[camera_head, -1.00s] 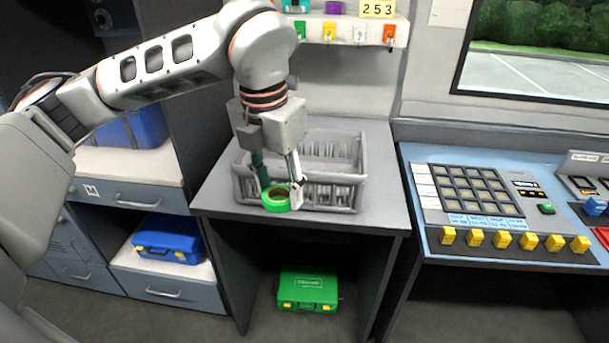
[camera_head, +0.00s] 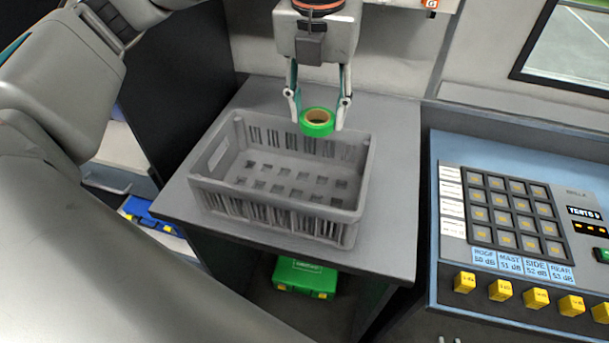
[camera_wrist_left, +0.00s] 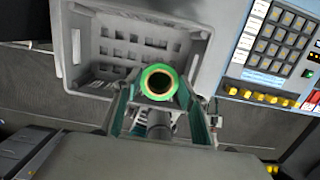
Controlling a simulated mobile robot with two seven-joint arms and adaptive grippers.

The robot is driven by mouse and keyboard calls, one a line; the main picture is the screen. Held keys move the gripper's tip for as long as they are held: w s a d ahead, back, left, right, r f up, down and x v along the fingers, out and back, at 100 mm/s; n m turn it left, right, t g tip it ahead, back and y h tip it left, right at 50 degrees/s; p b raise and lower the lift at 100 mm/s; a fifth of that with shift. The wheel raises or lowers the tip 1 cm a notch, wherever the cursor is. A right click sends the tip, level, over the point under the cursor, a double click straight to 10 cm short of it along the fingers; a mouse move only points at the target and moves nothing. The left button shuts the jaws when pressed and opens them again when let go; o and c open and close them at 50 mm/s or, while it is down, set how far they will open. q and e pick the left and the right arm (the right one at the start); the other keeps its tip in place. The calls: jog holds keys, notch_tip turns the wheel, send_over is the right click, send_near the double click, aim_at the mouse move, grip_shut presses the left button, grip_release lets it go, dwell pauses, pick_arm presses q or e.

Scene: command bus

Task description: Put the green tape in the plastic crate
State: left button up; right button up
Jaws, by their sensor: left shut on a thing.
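The green tape (camera_head: 317,122) is a roll with a tan inner core. My left gripper (camera_head: 318,115) is shut on it and holds it above the far right part of the crate. The plastic crate (camera_head: 277,208) is grey, slotted and open-topped, and stands on the grey table. Its visible floor is empty. In the left wrist view the tape (camera_wrist_left: 148,93) sits between the fingers of my left gripper (camera_wrist_left: 160,88), with the crate (camera_wrist_left: 205,32) behind it. My right gripper is not in view.
The grey table (camera_head: 385,240) has bare room right of the crate. A control panel (camera_head: 500,290) with yellow buttons stands to the right. A green case (camera_head: 303,278) lies under the table. A dark cabinet side (camera_head: 190,80) is at the left.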

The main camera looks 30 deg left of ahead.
pick_arm(q)
send_over(314, 195)
jog(key=f+p, duration=0.1)
jog(key=f, duration=1.4)
jog(key=shift+s+f, duration=0.15)
jog(key=shift+s, duration=0.05)
notch_tip(314, 195, down, 4)
jog(key=shift+r, duration=0.2)
jog(key=shift+f, duration=0.2)
jog(key=shift+f, duration=0.15)
jog(key=o, duration=1.1)
